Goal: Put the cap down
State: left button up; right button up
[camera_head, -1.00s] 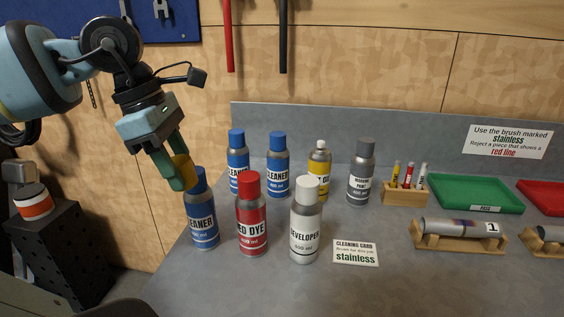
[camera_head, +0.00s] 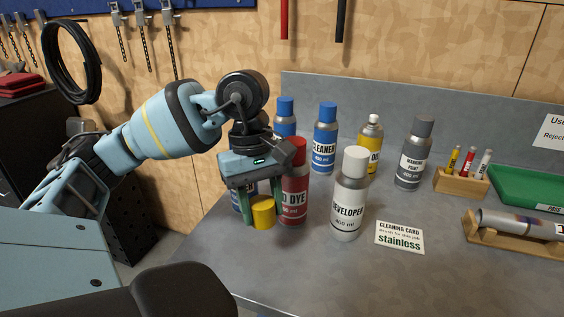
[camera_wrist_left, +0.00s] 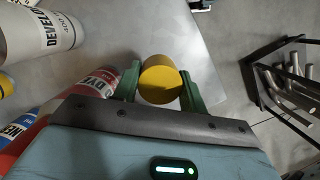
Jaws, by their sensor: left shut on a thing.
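The yellow cap (camera_head: 263,212) is held between the green fingers of my left gripper (camera_head: 250,210), which is shut on it. It hangs just in front of the red dye can (camera_head: 294,190) and a blue-capped cleaner can that my gripper mostly hides. In the left wrist view the cap (camera_wrist_left: 160,82) sits between the two fingertips (camera_wrist_left: 158,92), with grey bench top beyond it. I cannot tell whether the cap touches the bench. The yellow can (camera_head: 370,148) at the back has a bare white nozzle. My right gripper is not in view.
The white-capped developer can (camera_head: 349,200) stands to the right, with a cleaning card (camera_head: 400,238) beside it. The bench front (camera_head: 300,265) is clear. A black rack (camera_wrist_left: 275,85) lies beyond the bench edge.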

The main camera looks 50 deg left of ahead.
pick_arm(q)
jog(key=d+f+m, duration=0.1)
jog(key=d+m, duration=0.1)
jog(key=w+d+f+m, duration=0.1)
jog(key=d+f+m, duration=0.1)
jog(key=d+f+m+g+y+b, duration=0.1)
jog(key=d, duration=0.1)
jog(key=shift+w+f+m, duration=0.15)
jog(key=shift+w+m, duration=0.1)
jog(key=shift+m, duration=0.15)
jog(key=d+m, duration=0.2)
jog(key=d+f+m+y+b, duration=0.1)
jog(key=d+m, duration=0.2)
jog(key=w+d+f+m, duration=0.1)
jog(key=d+m, duration=0.1)
jog(key=m, duration=0.1)
jog(key=shift+d+f+b, duration=0.25)
jog(key=shift+d+b, duration=0.05)
jog(key=shift+b, duration=0.05)
jog(key=shift+d+m+y, duration=0.3)
jog(key=shift+d+m, duration=0.05)
jog(key=shift+m, duration=0.15)
jog(key=shift+s, duration=0.1)
